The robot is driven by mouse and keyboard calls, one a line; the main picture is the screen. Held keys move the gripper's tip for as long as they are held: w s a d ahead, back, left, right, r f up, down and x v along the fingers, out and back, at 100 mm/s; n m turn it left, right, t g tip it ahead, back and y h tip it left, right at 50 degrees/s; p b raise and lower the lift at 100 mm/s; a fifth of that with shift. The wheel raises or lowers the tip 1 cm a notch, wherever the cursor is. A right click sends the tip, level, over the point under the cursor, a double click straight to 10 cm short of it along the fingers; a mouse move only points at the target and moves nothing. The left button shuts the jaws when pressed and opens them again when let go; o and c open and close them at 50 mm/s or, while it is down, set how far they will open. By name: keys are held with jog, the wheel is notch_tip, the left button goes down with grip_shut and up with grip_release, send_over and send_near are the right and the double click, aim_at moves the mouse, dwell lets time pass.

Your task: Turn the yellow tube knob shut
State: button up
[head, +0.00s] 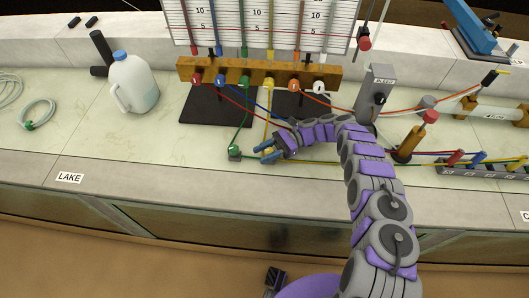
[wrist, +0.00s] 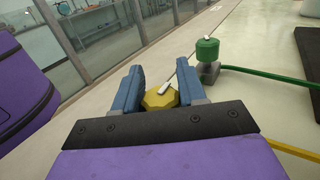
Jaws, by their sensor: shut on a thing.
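The yellow tube knob (wrist: 158,101) is a faceted yellow cap with a white pointer on top. In the wrist view the pointer lies slightly slanted, rising to the right. My gripper (wrist: 160,72) has its two blue fingers on either side of the knob, shut on it. In the head view my gripper (head: 265,153) is low over the bench near its front edge, and the fingers mostly hide the knob. The yellow tube (head: 266,118) runs from the wooden manifold down to this spot; it also shows at the right of the wrist view (wrist: 290,150).
A green knob (wrist: 207,48) on a grey base stands close beyond, also left of my gripper in the head view (head: 234,151). The wooden manifold (head: 215,74) has several coloured knobs. A grey "BLEED" post (head: 375,92) stands near my arm. A white jug (head: 133,84) is left.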

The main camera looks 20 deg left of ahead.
jog(key=shift+w+r, duration=0.1)
jog(key=shift+w, duration=0.1)
jog(key=o, duration=1)
jog(key=shift+c, duration=0.2)
notch_tip(320, 180, up, 4)
jog(key=shift+a+f+p, duration=0.1)
jog(key=shift+p, duration=0.95)
jog(key=shift+s+d+f, duration=0.15)
jog(key=shift+s+d, duration=0.15)
jog(key=shift+s, duration=0.1)
jog(key=s+d+p, duration=0.2)
jog(key=s+d, duration=0.2)
jog(key=s, duration=0.2)
jog(key=s+d+r+p, duration=0.1)
jog(key=s+d+p, duration=0.1)
jog(key=s+d, duration=0.2)
jog(key=s, duration=0.2)
jog(key=shift+s, duration=0.35)
jog(key=shift+w+d, duration=0.1)
